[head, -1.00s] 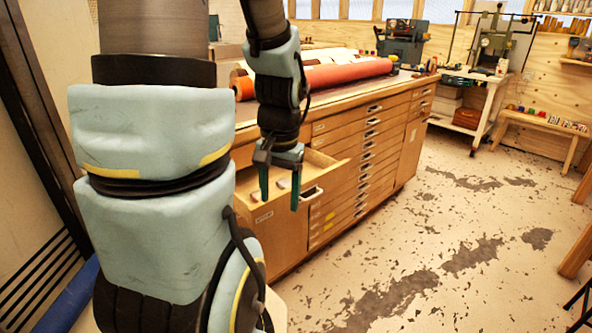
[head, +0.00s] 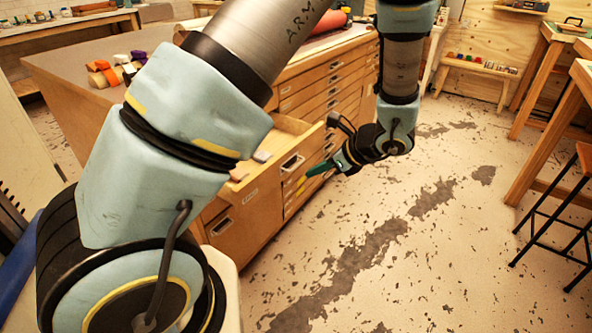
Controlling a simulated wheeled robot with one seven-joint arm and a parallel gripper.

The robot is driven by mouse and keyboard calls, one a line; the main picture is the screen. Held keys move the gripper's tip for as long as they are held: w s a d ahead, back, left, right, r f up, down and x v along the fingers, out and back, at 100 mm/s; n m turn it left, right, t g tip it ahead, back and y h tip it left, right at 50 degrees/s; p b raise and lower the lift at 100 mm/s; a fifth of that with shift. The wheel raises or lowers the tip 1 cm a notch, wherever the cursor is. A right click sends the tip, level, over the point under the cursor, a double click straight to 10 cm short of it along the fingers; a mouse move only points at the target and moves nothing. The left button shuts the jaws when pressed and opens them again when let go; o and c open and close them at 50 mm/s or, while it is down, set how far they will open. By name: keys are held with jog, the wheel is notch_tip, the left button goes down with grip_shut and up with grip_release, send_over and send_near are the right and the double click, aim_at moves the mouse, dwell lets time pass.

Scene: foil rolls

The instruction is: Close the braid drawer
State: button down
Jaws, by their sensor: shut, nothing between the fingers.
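The open wooden drawer (head: 268,181) sticks out of the near end of the wooden drawer cabinet (head: 318,85). My arm hides part of the drawer and cabinet.
Several colored rolls (head: 112,70) lie on the grey cabinet top (head: 80,50). Another drawer handle (head: 222,226) shows low on the cabinet. A stool (head: 570,195) and wooden table stand at right. The floor (head: 400,270) between is clear.

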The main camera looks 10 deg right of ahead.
aim_at(274, 179)
jog(key=shift+w+a+r+p+x, duration=0.2)
jog(key=shift+a+r+p+x, duration=0.15)
jog(key=shift+x, duration=1.6)
jog(key=shift+w+a+r+p+x, duration=0.1)
jog(key=shift+w+r+p+x, duration=0.25)
jog(key=shift+x, duration=1.6)
jog(key=shift+w+a+r+p+x, duration=0.1)
jog(key=shift+a+r+p+x, duration=0.25)
jog(key=shift+x, duration=1.6)
jog(key=shift+f, duration=0.1)
jog(key=w+a+b, duration=0.3)
jog(key=w+a, duration=0.3)
jog(key=w, duration=0.1)
jog(key=w+a+b, duration=0.2)
jog(key=w+a, duration=0.5)
jog(key=shift+w+a+b, duration=0.1)
jog(key=shift+a+b, duration=0.1)
jog(key=shift+b, duration=0.2)
jog(key=shift+w+a, duration=0.35)
jog(key=shift+w, duration=0.05)
